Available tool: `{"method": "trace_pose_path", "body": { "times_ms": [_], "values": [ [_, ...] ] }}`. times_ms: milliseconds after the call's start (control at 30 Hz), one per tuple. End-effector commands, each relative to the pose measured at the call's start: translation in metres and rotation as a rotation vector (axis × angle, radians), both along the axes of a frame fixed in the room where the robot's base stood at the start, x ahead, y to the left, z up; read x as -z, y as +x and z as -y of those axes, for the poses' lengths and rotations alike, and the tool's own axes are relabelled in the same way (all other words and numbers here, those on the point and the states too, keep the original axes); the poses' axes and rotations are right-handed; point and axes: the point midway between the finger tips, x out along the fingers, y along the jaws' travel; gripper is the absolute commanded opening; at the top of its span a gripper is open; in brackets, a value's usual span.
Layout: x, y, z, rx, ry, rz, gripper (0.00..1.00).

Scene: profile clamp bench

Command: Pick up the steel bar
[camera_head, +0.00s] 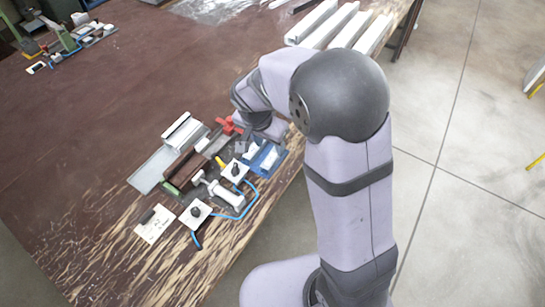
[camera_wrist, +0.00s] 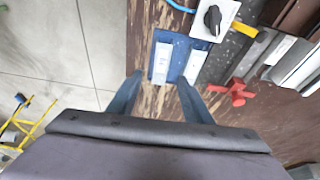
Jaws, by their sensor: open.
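A blue tray (camera_wrist: 178,40) lies below my gripper at the table edge, with two pale metal-looking bars in it, a left one (camera_wrist: 161,63) and a right one (camera_wrist: 195,66). I cannot tell for sure which piece is the steel bar. My gripper (camera_wrist: 161,78) is open and empty; its dark fingers point at the tray's near side, the left finger just outside it. In the head view the blue tray (camera_head: 272,165) sits just below my wrist, and the fingers are mostly hidden there.
A red clamp handle (camera_wrist: 232,92) stands close right of the tray. A white plate with a black knob (camera_wrist: 213,20) is behind it. A clamp fixture with silver profiles (camera_head: 184,131) is to the left in the head view. White profiles (camera_head: 345,25) lie at the far edge.

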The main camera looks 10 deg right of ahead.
Motion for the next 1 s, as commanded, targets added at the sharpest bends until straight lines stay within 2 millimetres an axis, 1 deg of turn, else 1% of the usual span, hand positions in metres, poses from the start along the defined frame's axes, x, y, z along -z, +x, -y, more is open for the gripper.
{"method": "trace_pose_path", "body": {
  "times_ms": [167, 367, 467, 800, 1000],
  "values": [
    [0.013, 0.002, 0.003, -0.001, 0.0, -0.004, 0.45],
    [0.017, 0.003, 0.003, -0.002, 0.0, -0.002, 0.45],
    [0.022, 0.004, 0.004, -0.001, -0.001, -0.005, 0.45],
    [0.056, 0.01, 0.009, -0.001, -0.001, -0.005, 0.45],
    [0.066, 0.013, 0.01, -0.001, 0.001, -0.002, 0.45]
  ]
}}
